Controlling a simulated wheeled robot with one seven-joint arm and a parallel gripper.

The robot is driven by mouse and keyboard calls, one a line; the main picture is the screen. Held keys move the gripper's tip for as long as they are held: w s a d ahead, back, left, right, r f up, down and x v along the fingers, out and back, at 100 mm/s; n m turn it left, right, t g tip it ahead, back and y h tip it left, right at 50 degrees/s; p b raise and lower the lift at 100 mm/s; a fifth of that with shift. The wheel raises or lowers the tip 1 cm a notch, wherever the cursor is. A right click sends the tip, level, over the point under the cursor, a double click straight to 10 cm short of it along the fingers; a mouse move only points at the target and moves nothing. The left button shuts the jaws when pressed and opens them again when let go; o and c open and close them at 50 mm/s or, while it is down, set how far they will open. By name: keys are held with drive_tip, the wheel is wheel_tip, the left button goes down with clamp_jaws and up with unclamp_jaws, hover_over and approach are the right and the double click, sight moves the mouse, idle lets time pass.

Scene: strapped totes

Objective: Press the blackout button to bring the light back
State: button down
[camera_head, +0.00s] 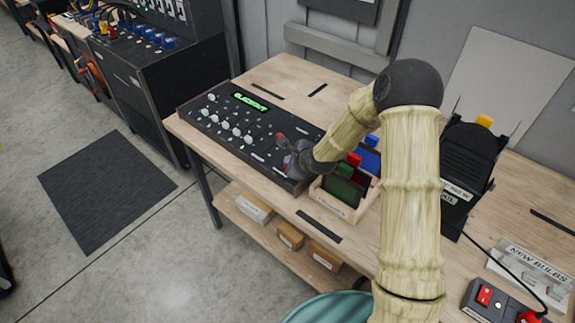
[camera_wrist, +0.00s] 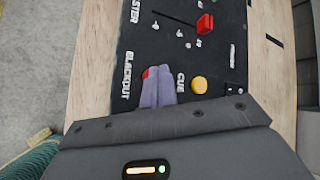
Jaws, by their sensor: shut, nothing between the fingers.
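The black control console (camera_head: 215,125) lies on the wooden bench, with a lit green text display (camera_head: 250,101). In the wrist view the red blackout button (camera_wrist: 146,73) shows only as a small red patch beside the BLACKOUT label (camera_wrist: 126,75). The rest of it is hidden by my gripper (camera_wrist: 158,70), whose two grey-purple fingers are shut together and empty. The fingertips are at or just over the button; I cannot tell whether they touch it. In the head view my gripper (camera_head: 292,161) is low over the console's near right end, and the button is hidden.
A yellow CUE button (camera_wrist: 199,85) sits just right of the fingers, and a red slider knob (camera_wrist: 205,23) is above. A wooden holder (camera_head: 340,205) with coloured panels stands right of the console. A black lamp unit (camera_head: 462,165) and a red switch box (camera_head: 490,300) are farther right.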

drive_tip(key=shift+f, duration=0.25)
drive_tip(key=shift+r, duration=0.15)
idle(0.3)
drive_tip(key=shift+r+p, duration=0.55)
drive_tip(key=shift+r, duration=0.15)
drive_tip(key=shift+r+p, duration=1.85)
drive_tip(key=shift+r, duration=0.7)
